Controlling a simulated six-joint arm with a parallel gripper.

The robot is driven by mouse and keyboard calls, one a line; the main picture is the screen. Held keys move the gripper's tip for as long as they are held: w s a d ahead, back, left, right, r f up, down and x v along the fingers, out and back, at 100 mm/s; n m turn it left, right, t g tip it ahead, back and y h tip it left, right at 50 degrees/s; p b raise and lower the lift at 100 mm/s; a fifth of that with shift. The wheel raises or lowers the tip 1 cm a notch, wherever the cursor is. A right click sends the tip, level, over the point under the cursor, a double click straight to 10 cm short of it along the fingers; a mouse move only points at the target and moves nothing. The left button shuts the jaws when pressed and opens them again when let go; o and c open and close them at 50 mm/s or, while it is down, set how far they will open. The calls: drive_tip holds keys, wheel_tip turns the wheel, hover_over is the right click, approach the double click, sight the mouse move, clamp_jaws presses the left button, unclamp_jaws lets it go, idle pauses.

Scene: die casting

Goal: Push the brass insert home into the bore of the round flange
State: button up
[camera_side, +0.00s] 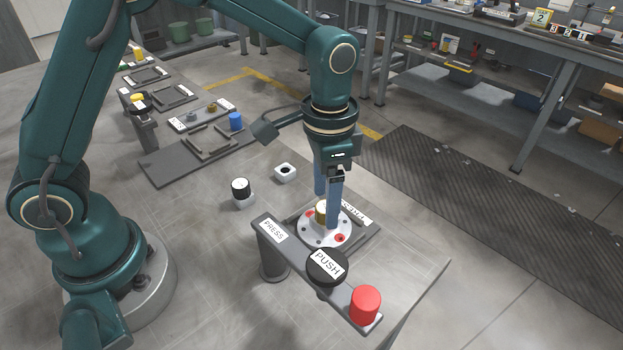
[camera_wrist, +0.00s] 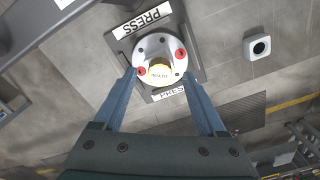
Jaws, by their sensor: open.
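In the side view my gripper (camera_side: 328,208) points down at the flange, one finger partly in front of the insert.
A press arm (camera_side: 300,262) with a black PUSH knob (camera_side: 327,266) and a red button (camera_side: 365,304) stands close in front of the flange.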

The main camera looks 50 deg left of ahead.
drive_tip(key=shift+r, duration=1.95)
drive_tip(key=shift+w+a+r, duration=0.1)
drive_tip(key=shift+r, duration=0.05)
drive_tip(key=s+a+r+n+t, duration=0.2)
drive_tip(key=s+a+r+t, duration=0.25)
drive_tip(key=r, duration=0.45)
drive_tip(key=s+a+f+n+t, duration=0.1)
drive_tip(key=s+a+f+n, duration=0.2)
drive_tip(key=s, duration=0.6)
drive_tip(key=shift+a+n, duration=0.15)
drive_tip(key=shift+n, duration=0.35)
